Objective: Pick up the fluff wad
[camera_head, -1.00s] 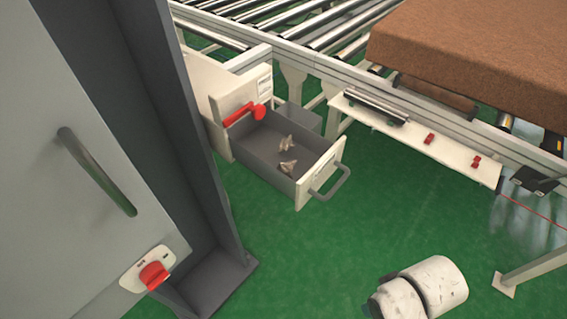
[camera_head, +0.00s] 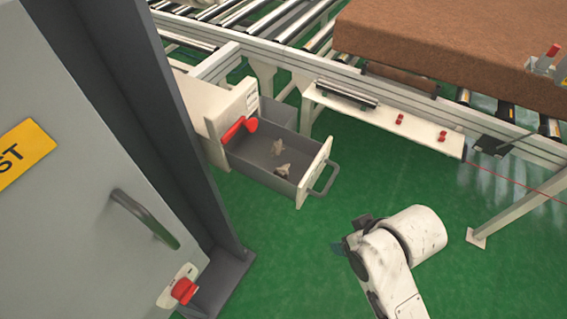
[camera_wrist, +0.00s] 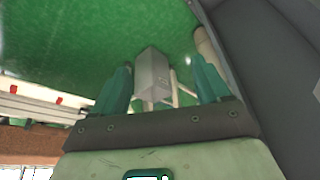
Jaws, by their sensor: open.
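Two small pale beige fluff wads lie in an open grey drawer (camera_head: 252,163) in the head view: one farther back (camera_head: 277,147), one nearer the drawer's front (camera_head: 282,170). In the wrist view my gripper (camera_wrist: 162,75) is open, with its two teal fingers apart and no fluff between them. The wrist view shows green floor and a grey box-shaped thing beyond the fingers; no wad shows there. In the head view my white arm is to the lower right of the drawer, apart from it, and my gripper is mostly hidden.
A red handle (camera_head: 240,128) sits at the drawer's left end. A grey cabinet (camera_head: 90,170) with a red knob fills the left. A roller conveyor (camera_head: 290,30) with a brown mattress (camera_head: 440,45) runs behind. A white shelf (camera_head: 385,122) juts out at right. Green floor is clear in front.

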